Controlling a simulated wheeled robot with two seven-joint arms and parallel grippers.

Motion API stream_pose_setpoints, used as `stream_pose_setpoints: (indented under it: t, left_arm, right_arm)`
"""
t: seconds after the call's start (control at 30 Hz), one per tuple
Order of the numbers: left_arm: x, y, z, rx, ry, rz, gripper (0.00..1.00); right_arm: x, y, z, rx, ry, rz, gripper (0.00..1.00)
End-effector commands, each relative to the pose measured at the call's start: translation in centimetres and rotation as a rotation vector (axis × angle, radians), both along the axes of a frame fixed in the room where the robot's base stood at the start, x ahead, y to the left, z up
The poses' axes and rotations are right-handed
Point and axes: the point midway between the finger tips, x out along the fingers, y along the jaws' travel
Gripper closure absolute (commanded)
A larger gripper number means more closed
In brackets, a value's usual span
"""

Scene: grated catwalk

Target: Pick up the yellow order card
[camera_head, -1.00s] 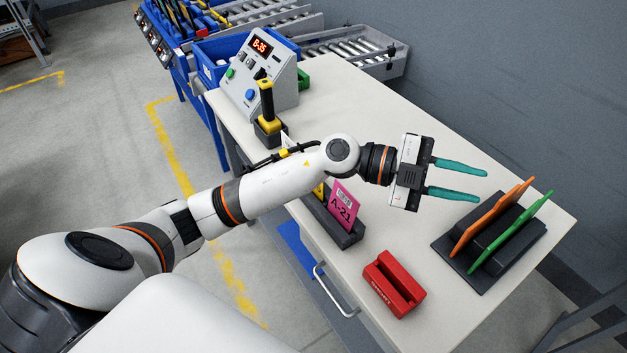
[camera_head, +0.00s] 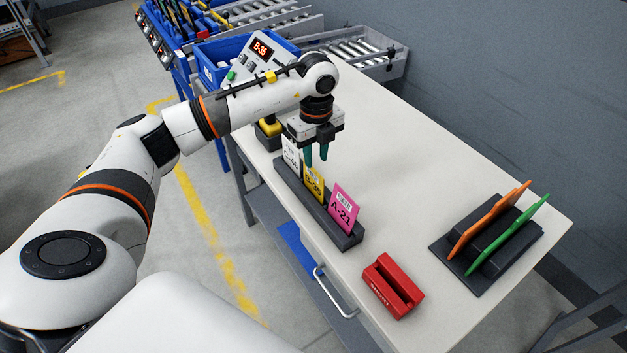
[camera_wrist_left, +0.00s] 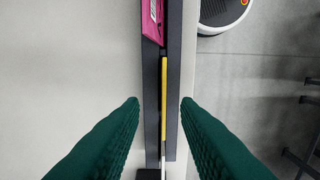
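The yellow order card (camera_head: 313,187) stands upright in a dark slotted holder (camera_head: 345,241), between a white card (camera_head: 291,155) and a pink A-21 card (camera_head: 344,206). My left gripper (camera_head: 316,161) points down above the holder, close over the yellow card. It is open and empty. In the left wrist view the two teal fingers (camera_wrist_left: 160,100) are apart, one on each side of the holder. The yellow card's thin top edge (camera_wrist_left: 165,97) lies between them, a little right of centre. My right gripper is not in view.
A red block holder (camera_head: 393,286) stands near the front edge of the pale table (camera_head: 410,190). A dark rack (camera_head: 470,262) with an orange and a green board is at the right. A console reading B-35 (camera_head: 261,51) stands behind my arm. The table's middle is clear.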

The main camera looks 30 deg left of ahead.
Motion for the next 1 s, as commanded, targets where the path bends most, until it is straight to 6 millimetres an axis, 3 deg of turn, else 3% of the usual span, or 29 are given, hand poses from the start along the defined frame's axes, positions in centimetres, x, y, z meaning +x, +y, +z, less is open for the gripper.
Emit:
stream_pose_setpoints:
  t: [0.23,0.5,0.8,1.0]
  left_arm:
    - [-0.1,0.1,-1.8,-0.001,0.002,-0.001,0.71]
    - [-0.3,0.5,-5.6,-0.002,0.001,-0.002,0.71]
    - [-0.2,0.5,-6.2,-0.002,-0.001,-0.003,0.71]
    - [-0.2,0.5,-6.2,-0.002,-0.002,-0.003,1.00]
  right_arm:
    - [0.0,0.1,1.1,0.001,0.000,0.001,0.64]
    - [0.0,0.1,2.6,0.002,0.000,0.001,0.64]
    - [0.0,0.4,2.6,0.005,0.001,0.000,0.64]
    - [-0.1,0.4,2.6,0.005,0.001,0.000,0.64]
